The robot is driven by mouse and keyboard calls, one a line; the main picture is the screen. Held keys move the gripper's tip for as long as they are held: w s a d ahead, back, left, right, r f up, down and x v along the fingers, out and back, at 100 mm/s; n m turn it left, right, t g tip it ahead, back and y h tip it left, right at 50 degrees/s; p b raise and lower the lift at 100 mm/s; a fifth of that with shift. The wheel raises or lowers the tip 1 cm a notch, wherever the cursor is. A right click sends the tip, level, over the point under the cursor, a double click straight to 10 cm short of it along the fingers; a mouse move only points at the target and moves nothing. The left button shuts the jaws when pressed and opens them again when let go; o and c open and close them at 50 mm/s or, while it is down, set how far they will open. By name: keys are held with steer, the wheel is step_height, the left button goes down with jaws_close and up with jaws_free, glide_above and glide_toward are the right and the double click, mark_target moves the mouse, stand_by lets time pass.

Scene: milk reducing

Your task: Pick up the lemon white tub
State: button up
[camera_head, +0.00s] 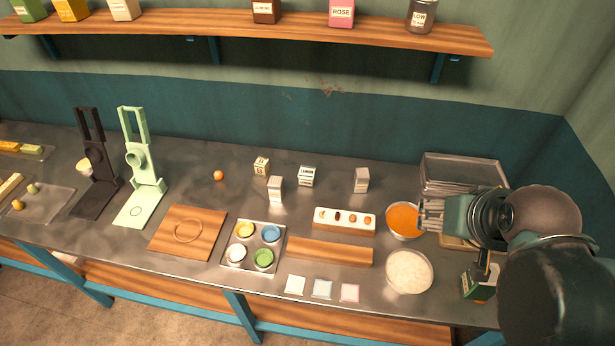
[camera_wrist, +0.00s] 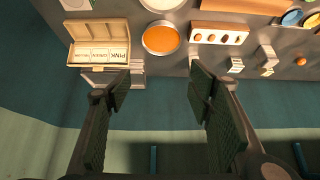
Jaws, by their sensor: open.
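Several small white box-like tubs stand on the steel counter. One has a yellowish label (camera_head: 261,165), one a dark label (camera_head: 306,176), one stands in front (camera_head: 275,188) and one to the right (camera_head: 361,180). Their lettering is too small to read, so I cannot tell which is the lemon one. A white container (camera_head: 124,9) also stands on the wall shelf. My gripper (camera_head: 422,214) is at the right, beside the bowl of orange contents. In the wrist view my gripper (camera_wrist: 158,88) has its fingers wide apart with nothing between them; small tubs (camera_wrist: 236,65) show to their right.
The orange bowl (camera_head: 402,219), white bowl (camera_head: 409,271), egg rack (camera_head: 345,220) and wooden block (camera_head: 330,252) lie near my gripper. A paint tray (camera_head: 225,263) and wooden board (camera_head: 170,243) are further left. An open card box (camera_wrist: 98,31) shows in the wrist view.

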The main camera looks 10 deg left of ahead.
steer(key=shift+w, duration=0.1)
steer(key=m+g, duration=0.7)
steer(key=m, duration=1.1)
glide_above(307, 172)
steer(key=f, duration=2)
steer(key=shift+d+f, duration=0.2)
steer(key=shift+f, duration=0.05)
steer(key=shift+w+a+f, duration=0.1)
steer(key=shift+a+f, duration=0.15)
